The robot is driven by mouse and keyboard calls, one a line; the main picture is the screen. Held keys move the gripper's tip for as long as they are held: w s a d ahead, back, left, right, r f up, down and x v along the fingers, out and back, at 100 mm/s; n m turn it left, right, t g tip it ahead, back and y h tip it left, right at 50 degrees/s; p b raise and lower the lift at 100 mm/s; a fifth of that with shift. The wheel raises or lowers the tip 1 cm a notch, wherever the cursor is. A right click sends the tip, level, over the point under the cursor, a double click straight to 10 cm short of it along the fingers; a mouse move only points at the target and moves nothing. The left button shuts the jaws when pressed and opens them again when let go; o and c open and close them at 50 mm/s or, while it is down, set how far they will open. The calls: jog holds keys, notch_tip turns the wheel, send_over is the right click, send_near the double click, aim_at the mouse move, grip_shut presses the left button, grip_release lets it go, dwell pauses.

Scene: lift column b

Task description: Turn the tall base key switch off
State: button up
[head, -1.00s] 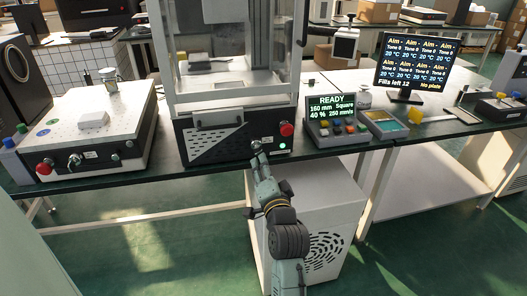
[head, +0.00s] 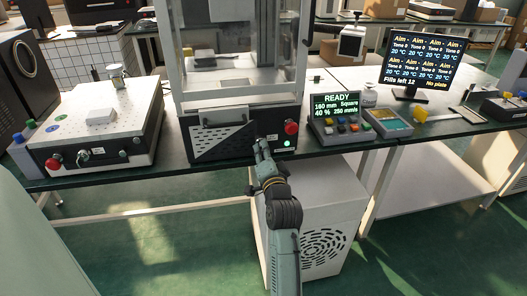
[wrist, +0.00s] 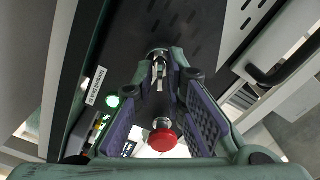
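The tall base (head: 215,150) is the dark-fronted lower part of the tall glazed machine. Its key switch (wrist: 158,58), a round metal collar with a thin key standing out, shows in the wrist view. In the head view my gripper hides most of the switch. My gripper (head: 261,147) is at the base's front panel; in the wrist view its two fingers (wrist: 160,68) are apart, one on each side of the key. I cannot tell whether either finger touches it. The key's exact turn is hard to read.
A red mushroom button (head: 291,127) and a lit green lamp (head: 287,143) sit right of the switch. A handle (head: 222,124) is to its left. A low white machine (head: 95,130) stands left, and a READY console (head: 336,118) right. A white cabinet (head: 320,215) stands below.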

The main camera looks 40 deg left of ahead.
grip_shut()
jog(key=shift+f+n, duration=0.1)
jog(key=shift+n, duration=0.3)
jog(key=n+b, duration=0.5)
jog(key=n, duration=0.6)
jog(key=shift+b, duration=0.4)
jog(key=shift+n, duration=0.3)
jog(key=shift+o, duration=2)
grip_release()
